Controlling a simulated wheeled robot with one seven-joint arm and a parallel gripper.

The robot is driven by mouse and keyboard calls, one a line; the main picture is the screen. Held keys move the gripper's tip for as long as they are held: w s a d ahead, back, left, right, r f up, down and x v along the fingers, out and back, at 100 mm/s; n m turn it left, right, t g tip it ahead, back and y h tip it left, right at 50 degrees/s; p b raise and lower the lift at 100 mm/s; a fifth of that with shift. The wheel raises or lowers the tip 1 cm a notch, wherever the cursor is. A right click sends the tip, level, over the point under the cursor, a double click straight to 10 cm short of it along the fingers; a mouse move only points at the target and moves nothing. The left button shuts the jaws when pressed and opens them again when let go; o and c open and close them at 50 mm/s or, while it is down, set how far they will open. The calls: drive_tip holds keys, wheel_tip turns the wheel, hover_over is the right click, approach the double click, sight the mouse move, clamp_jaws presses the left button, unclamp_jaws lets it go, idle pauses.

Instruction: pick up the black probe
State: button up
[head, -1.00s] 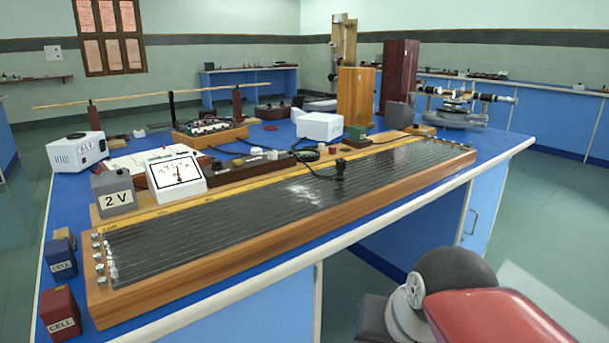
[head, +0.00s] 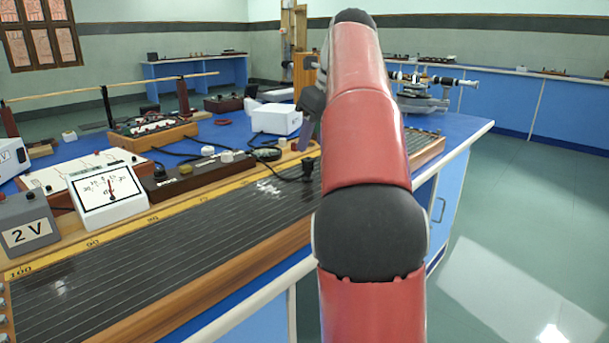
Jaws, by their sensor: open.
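The black probe (head: 307,170) stands upright on the long dark wire board with a wooden frame (head: 130,260), near its middle in the head view. It is small, and its lower end is hard to make out. My gripper (head: 306,138) is above the probe and appears close to it; the exact gap cannot be judged from this view. It is open and empty, pointing down, partly hidden behind my red arm. My arm also covers part of the board to the right of the probe.
A white meter (head: 108,197), a grey 2 V box (head: 27,226) and a dark box with knobs (head: 195,175) stand along the board's far side. A white box (head: 277,119) is behind the probe. The board's near-left surface is clear.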

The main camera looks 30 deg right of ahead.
sight(308, 160)
drive_tip(key=x, duration=0.2)
drive_tip(key=b+x, duration=0.1)
drive_tip(key=x, duration=0.1)
drive_tip(key=b+x, duration=0.1)
drive_tip(key=x, duration=0.1)
drive_tip(key=shift+s+f, duration=0.3)
drive_tip(key=shift+f, duration=0.1)
drive_tip(key=shift+c, duration=0.2)
clamp_jaws()
